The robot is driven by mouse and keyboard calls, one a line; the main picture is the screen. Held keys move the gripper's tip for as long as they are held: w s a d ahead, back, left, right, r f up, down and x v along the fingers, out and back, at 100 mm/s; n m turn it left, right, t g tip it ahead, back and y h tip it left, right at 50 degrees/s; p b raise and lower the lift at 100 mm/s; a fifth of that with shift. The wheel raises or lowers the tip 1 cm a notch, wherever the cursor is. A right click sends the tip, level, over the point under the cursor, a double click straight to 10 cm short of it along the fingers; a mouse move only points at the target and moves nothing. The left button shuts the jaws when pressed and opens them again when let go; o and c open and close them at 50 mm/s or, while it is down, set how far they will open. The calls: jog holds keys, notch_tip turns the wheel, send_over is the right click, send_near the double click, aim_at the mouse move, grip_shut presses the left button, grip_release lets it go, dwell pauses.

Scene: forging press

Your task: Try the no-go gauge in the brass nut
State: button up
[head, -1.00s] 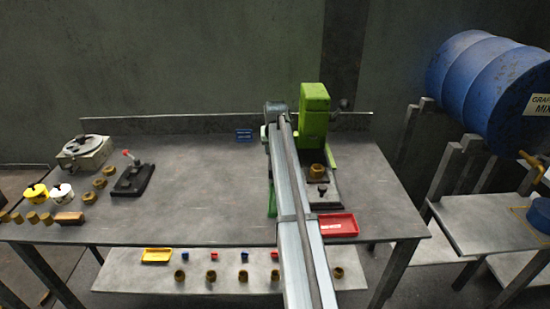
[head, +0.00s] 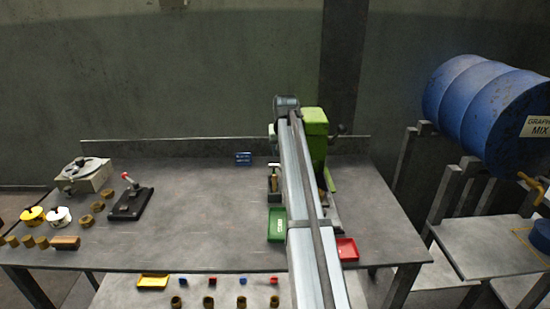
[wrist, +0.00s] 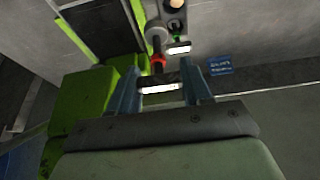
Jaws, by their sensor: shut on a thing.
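In the wrist view my gripper (wrist: 161,72) is shut on a gauge (wrist: 157,60) with a red band and a grey plug end. A white plate on it lies between the fingers. My gripper's fingertips are hidden behind my arm in the head view. A green-banded gauge (wrist: 176,36) with a white plate sits just beyond it in the wrist view. The brass nut (head: 325,183) is mostly hidden behind my arm in the head view, by the green press-like stand (head: 315,135). I cannot tell the gap between gauge and nut.
A green tray (head: 277,224) lies left of my arm and a red tray (head: 347,249) right of it. Several brass nuts (head: 98,207) and a black lever fixture (head: 130,203) are at left. The bench middle is clear.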

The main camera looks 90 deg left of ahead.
jog(key=w+d+r, duration=0.1)
jog(key=w+d, duration=0.6)
jog(key=w, duration=0.5)
jog(key=shift+s+f, duration=0.15)
jog(key=shift+f, duration=2.15)
jog(key=shift+f, duration=1.6)
jog(key=shift+r, duration=1.75)
jog(key=shift+r, duration=1.95)
